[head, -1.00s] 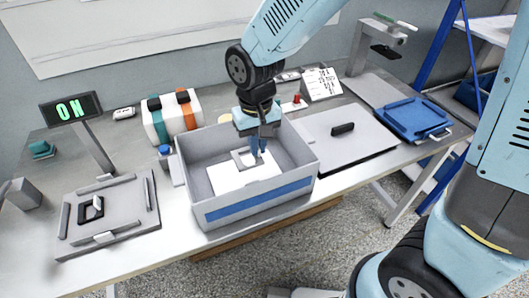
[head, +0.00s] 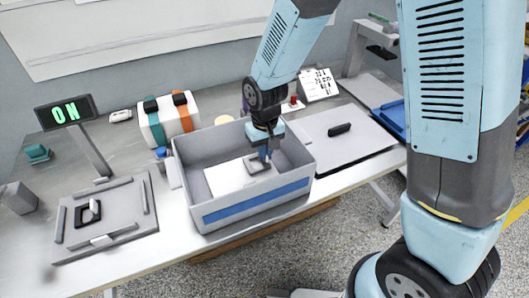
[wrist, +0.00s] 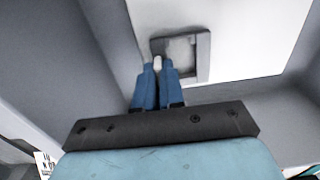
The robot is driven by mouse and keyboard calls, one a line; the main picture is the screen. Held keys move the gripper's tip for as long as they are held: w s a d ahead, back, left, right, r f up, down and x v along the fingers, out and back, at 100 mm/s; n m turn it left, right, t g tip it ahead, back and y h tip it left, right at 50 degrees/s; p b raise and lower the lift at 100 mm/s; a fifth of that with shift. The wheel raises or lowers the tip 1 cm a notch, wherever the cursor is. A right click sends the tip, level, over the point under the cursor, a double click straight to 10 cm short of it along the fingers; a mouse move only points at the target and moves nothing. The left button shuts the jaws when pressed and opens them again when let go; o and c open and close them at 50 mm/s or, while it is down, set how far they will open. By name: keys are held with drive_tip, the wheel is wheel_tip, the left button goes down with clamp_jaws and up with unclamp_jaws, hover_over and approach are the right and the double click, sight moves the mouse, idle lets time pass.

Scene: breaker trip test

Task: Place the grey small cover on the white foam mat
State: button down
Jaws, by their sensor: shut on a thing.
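The grey small cover (head: 256,166) is a square with a raised rim. It is inside the grey box, over the right end of the white foam mat (head: 224,177). In the wrist view the cover (wrist: 204,62) overlaps the edge of the mat (wrist: 245,40). My gripper (head: 266,155) reaches down into the box and is shut on a pale part at the side of the cover. In the wrist view its blue fingers (wrist: 158,68) are close together there. I cannot tell whether the cover touches the mat.
The mat lies in the grey box (head: 254,206) with a blue stripe, whose walls stand around my gripper. A flat grey panel with a black handle (head: 340,129) lies to the right. A framed grey plate with a switch (head: 91,211) and an ON display (head: 66,112) are left.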

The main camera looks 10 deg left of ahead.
drive_tip(key=shift+f, duration=0.2)
drive_tip(key=c, duration=1.2)
unclamp_jaws()
drive_tip(key=shift+c, duration=0.2)
wheel_tip(320, 180, up, 12)
drive_tip(key=shift+r, duration=0.1)
